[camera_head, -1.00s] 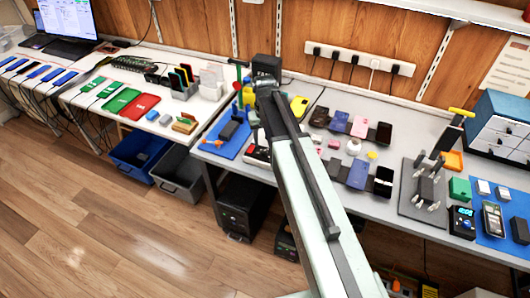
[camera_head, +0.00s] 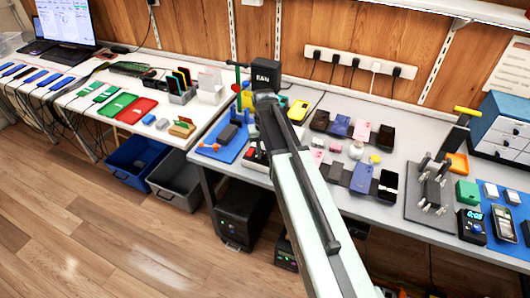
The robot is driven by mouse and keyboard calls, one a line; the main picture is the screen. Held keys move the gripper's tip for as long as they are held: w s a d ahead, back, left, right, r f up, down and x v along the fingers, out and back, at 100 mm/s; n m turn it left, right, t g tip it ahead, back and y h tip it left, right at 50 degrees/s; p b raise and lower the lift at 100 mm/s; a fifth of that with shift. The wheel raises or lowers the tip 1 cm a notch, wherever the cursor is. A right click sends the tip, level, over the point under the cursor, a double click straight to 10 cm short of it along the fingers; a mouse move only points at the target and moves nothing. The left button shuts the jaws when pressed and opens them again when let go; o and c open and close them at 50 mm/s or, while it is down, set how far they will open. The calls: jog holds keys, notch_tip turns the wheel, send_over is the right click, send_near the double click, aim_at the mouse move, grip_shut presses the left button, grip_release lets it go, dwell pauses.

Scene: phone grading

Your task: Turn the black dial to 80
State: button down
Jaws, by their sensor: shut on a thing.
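A black box labelled "FAN" (camera_head: 265,71) stands at the back of the grey workbench, near the wooden wall. My arm reaches up to it from the lower right. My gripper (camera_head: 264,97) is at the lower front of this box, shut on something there. The black dial itself does not show; my gripper and wrist cover the lower face of the box, where the held thing is. No scale or number setting is readable.
A green-handled tool (camera_head: 237,75) stands close left of the box, above a blue mat (camera_head: 232,150). Several phones and pads fill the bench's middle. A blue drawer cabinet (camera_head: 500,125) stands far right.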

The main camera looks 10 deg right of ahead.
jog(key=shift+m, duration=0.3)
jog(key=m, duration=0.4)
jog(key=shift+s+m, duration=0.1)
jog(key=shift+m, duration=2.4)
jog(key=c, duration=1.2)
grip_release()
jog(key=shift+d, duration=0.1)
jog(key=shift+o, duration=0.2)
jog(key=shift+r, duration=0.1)
